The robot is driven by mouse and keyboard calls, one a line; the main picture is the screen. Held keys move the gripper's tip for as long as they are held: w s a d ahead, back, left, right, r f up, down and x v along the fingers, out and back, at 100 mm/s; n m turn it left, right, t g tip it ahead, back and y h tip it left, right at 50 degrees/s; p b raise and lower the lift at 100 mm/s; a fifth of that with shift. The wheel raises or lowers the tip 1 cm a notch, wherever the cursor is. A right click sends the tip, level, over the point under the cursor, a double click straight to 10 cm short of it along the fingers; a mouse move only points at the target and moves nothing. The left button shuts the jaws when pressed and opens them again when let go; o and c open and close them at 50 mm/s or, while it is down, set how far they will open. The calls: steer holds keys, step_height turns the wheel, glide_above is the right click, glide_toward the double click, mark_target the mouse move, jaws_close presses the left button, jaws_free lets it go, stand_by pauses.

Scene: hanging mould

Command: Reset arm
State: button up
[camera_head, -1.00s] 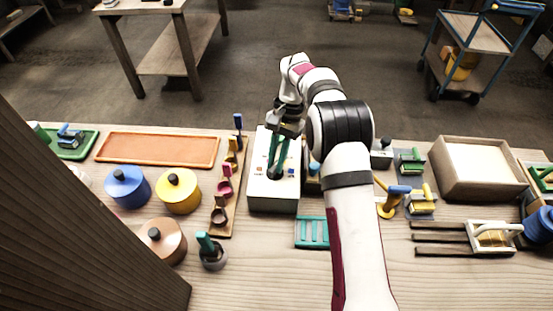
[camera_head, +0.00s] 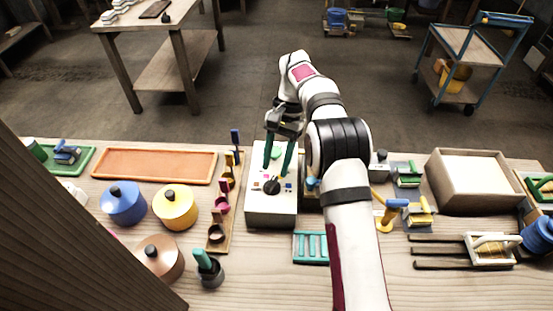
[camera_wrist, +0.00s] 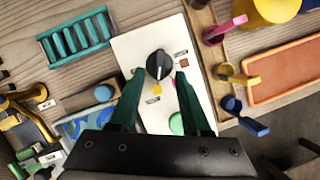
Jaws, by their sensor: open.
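My gripper (camera_head: 280,157) is open, with two dark green fingers pointing down over a white box (camera_head: 271,213). In the wrist view the fingers (camera_wrist: 160,92) stand on either side of a black knob (camera_wrist: 158,64) on the box's top face. The knob also shows in the head view (camera_head: 271,187), just below the fingertips. Nothing is held. Small coloured marks and a green button (camera_wrist: 176,124) are on the same face. My arm reaches forward from the bottom of the head view.
A teal rack (camera_head: 311,248) lies in front of the box. A wooden stand with coloured cups (camera_head: 221,208) is on its left, beside lidded pots (camera_head: 175,207). An orange tray (camera_head: 155,166) and a wooden bin (camera_head: 475,182) stand farther out. Several small tools are to the right.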

steer(key=shift+v, duration=1.85)
steer(key=s+d+r+t, duration=0.1)
steer(key=s+d+r, duration=0.2)
steer(key=s+r, duration=0.3)
steer(key=s+d+r+t, duration=0.1)
steer(key=s+d+r, duration=0.2)
steer(key=s+r, duration=0.35)
steer(key=s+d+f+t, duration=0.1)
steer(key=s+f, duration=0.3)
steer(key=s, duration=0.6)
steer(key=s+d+f, duration=0.2)
steer(key=s+f, duration=0.1)
steer(key=s, duration=0.8)
steer(key=shift+s+f+m+t, duration=0.3)
steer(key=shift+f+t, duration=0.1)
